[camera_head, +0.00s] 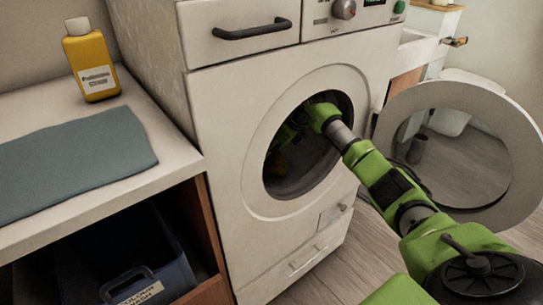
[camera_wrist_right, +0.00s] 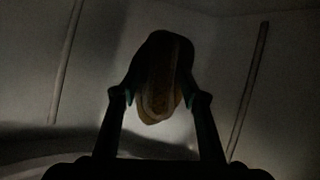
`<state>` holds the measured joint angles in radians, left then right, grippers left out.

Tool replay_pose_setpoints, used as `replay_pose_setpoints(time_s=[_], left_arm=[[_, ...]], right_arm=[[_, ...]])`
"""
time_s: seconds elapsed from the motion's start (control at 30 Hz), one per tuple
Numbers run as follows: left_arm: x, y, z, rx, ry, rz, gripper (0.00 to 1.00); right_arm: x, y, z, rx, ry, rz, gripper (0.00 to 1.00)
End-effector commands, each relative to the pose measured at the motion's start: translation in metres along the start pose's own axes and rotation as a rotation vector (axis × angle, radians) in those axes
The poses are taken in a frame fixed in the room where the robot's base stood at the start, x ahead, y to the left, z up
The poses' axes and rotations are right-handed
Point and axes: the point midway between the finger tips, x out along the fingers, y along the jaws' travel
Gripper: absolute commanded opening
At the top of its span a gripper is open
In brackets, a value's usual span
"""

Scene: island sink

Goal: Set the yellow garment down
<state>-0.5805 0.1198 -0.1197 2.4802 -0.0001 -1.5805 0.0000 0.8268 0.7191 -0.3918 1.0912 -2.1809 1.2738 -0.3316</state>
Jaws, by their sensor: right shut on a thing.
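The yellow garment (camera_wrist_right: 161,85) shows dark and folded in the right wrist view, inside the dim washing machine drum. My right gripper (camera_wrist_right: 160,95) is shut on it, one finger on each side. In the head view my green right arm reaches through the open round door of the washing machine (camera_head: 222,130). The gripper's fingers are hard to make out there. Whether the garment touches the drum wall I cannot tell. My left gripper is not in view.
The washer's round door (camera_head: 521,128) stands open at the right, close to my right arm. A counter (camera_head: 150,186) at the left holds a yellow bottle (camera_head: 90,62) and a folded blue-grey cloth (camera_head: 75,160). A dark blue bin (camera_head: 172,279) sits on the shelf below.

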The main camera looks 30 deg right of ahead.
Motion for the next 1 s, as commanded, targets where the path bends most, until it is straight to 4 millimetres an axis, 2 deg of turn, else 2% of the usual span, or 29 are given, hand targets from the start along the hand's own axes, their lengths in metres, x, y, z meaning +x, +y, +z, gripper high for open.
replay_pose_setpoints(time_s=[0.03, 0.1, 0.2, 0.5, 0.53, 0.6, 1.0], left_arm=[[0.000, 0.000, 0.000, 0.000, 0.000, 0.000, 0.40], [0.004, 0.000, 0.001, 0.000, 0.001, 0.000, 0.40], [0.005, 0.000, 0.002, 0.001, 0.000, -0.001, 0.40], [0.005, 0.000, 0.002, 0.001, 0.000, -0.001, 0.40], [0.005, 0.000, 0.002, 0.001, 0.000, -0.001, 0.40], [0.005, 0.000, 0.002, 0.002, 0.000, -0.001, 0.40], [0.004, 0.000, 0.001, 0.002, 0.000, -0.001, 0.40]], right_arm=[[-0.001, 0.001, 0.005, 0.000, 0.020, 0.002, 0.18], [0.013, 0.001, -0.007, 0.001, 0.028, 0.002, 0.17], [0.021, 0.001, -0.012, 0.000, 0.024, 0.002, 0.17], [0.025, 0.001, -0.014, -0.001, 0.024, 0.000, 0.17], [0.025, 0.001, -0.014, -0.001, 0.025, 0.001, 0.48], [0.025, 0.001, -0.014, -0.001, 0.025, 0.001, 0.60], [0.019, -0.001, -0.013, -0.001, 0.022, -0.001, 0.60]])
